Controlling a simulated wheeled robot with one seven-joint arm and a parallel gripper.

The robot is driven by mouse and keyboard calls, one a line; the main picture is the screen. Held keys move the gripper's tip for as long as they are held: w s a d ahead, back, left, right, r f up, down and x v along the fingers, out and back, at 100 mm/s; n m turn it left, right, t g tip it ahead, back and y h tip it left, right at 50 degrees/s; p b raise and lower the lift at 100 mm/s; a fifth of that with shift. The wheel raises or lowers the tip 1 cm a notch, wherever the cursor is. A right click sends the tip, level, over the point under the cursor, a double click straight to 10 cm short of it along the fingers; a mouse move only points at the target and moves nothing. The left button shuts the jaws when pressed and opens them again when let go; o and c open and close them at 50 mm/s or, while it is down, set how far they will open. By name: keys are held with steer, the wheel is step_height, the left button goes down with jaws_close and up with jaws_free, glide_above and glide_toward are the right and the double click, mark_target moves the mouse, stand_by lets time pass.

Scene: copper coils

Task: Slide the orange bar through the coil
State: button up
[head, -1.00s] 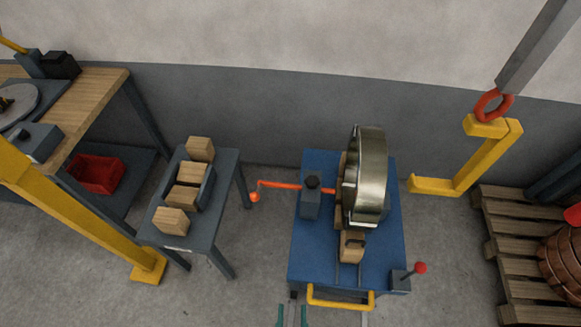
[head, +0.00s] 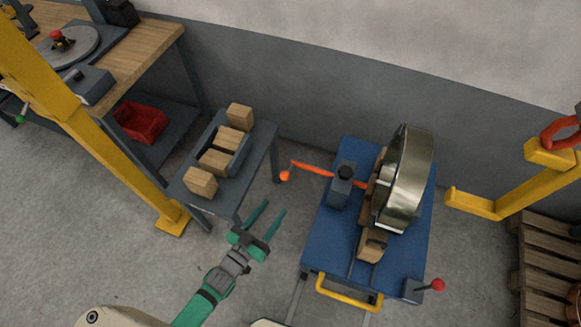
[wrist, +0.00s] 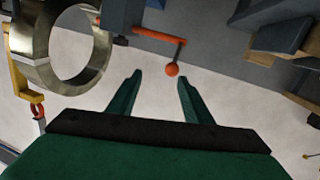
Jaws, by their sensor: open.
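The orange bar (head: 313,169) sticks out to the left of a dark block on the blue cart, with a round orange knob at its free end. The metal coil (head: 408,180) stands upright on wooden blocks on the cart, right of the dark block. The bar's far end is hidden near the coil. In the wrist view the bar (wrist: 158,36) is ahead of the fingers, and the coil (wrist: 33,55) is at the upper left. My gripper (head: 269,207) is open and empty, left of the cart and short of the bar's knob, not touching it.
A small grey table (head: 257,150) with several wooden blocks stands left of my gripper. The blue cart (head: 325,240) has a yellow handle (head: 348,296) and a red-knobbed lever (head: 437,285). A yellow hook (head: 510,200) hangs at the right. Floor between table and cart is clear.

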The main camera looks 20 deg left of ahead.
steer(key=n, duration=0.1)
glide_toward(291, 167)
step_height(291, 167, up, 3)
steer(key=s, duration=0.3)
steer(key=shift+t, duration=0.4)
steer(key=x, duration=1.1)
steer(key=shift+d+f, duration=0.15)
steer(key=shift+d, duration=0.1)
jaws_close()
steer(key=d, duration=1.7)
steer(key=shift+s+d, duration=0.1)
steer(key=shift+s, duration=0.2)
